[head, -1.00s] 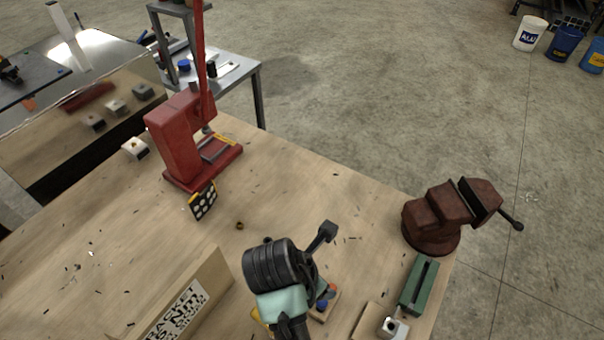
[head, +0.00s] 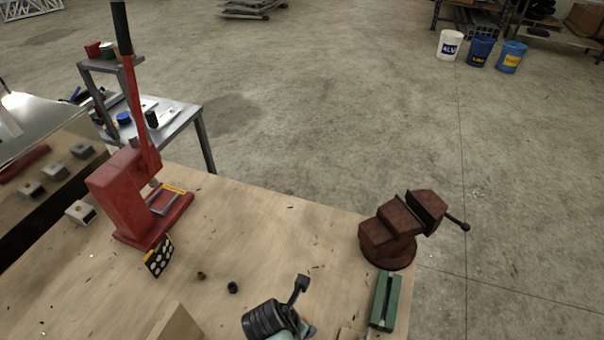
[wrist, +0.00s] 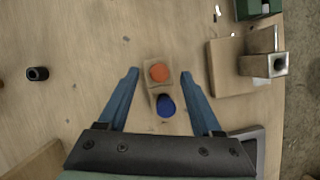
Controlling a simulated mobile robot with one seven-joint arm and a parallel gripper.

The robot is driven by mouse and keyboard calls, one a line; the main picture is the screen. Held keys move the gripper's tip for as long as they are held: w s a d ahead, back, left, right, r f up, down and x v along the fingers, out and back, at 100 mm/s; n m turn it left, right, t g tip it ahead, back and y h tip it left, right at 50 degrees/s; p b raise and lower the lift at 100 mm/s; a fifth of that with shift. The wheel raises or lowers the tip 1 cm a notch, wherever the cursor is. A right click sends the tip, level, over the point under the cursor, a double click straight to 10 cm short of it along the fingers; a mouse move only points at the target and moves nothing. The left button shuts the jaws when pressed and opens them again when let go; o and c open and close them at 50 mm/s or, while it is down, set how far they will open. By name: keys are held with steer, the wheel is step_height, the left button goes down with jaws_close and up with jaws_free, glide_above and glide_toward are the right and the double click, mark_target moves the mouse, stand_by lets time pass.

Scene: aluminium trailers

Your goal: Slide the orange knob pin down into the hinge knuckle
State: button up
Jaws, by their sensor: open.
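In the wrist view, the orange knob (wrist: 159,73) shows from above as a round cap on a small wooden block (wrist: 152,90). A blue knob (wrist: 165,105) stands beside it, nearer my palm. My gripper (wrist: 160,71) is open, with one blue finger on each side of the orange knob and visible gaps between. The pin shaft below the knob is hidden. A grey metal block with a dark opening (wrist: 257,66) sits on a wooden board to the right; I cannot tell whether it is the hinge knuckle. In the head view my fingers are out of sight.
A rusty vise (head: 388,235) and a green channel piece (head: 385,301) stand at the bench's right. A red press (head: 135,200) and a dotted card (head: 158,257) stand at left. A black cylinder (head: 232,287) and a brass nut (head: 201,274) lie mid-bench. The bench centre is mostly clear.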

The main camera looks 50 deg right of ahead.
steer(key=shift+w+d+f, duration=0.1)
steer(key=shift+d+f, duration=0.15)
steer(key=shift+f, duration=0.4)
jaws_close()
steer(key=shift+r, duration=0.15)
